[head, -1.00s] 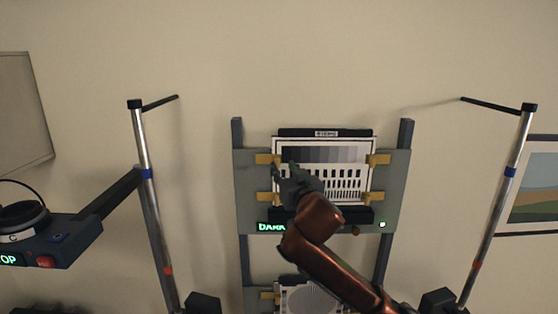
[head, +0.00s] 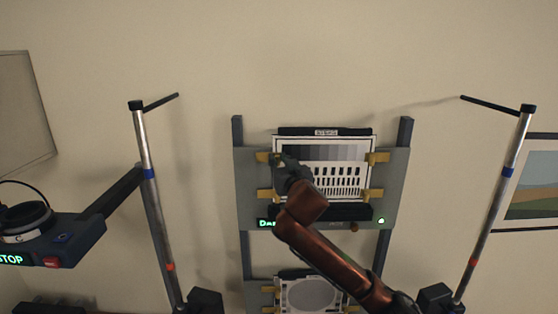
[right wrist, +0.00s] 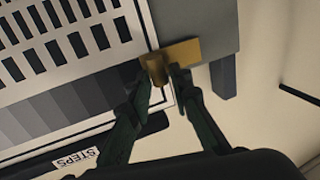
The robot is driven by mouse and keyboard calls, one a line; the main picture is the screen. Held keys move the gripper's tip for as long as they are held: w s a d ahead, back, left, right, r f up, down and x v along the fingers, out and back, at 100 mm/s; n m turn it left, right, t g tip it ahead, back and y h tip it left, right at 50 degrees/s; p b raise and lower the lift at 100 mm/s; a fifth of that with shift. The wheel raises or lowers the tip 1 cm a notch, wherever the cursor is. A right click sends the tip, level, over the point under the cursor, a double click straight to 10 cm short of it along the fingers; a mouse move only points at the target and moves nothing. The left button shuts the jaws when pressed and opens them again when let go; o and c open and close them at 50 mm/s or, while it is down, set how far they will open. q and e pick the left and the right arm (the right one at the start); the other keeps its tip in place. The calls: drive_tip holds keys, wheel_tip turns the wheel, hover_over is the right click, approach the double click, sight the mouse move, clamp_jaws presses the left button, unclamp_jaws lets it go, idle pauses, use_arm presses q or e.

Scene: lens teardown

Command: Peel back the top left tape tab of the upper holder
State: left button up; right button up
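The upper holder (head: 247,215) is a grey board with a framed step chart (head: 350,155) held by yellow tape tabs. My right gripper (head: 279,160) is at the top left tape tab (head: 262,157) and covers part of it. In the right wrist view the board appears upside down. There, the tape tab (right wrist: 188,52) has a raised, rounded inner end over the chart's corner. My right gripper's dark green fingers (right wrist: 160,76) stand apart, one on each side of that end. I cannot tell if they touch it. My left gripper is not in view.
Other yellow tabs hold the chart, such as the top right tab (head: 378,157). A lower holder with a round chart (head: 310,295) is below. Metal stands (head: 150,190) rise on both sides. A shelf with a STOP sign (head: 75,238) is at the left.

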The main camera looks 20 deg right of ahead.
clamp_jaws()
drive_tip(key=shift+f, duration=0.1)
idle(0.4)
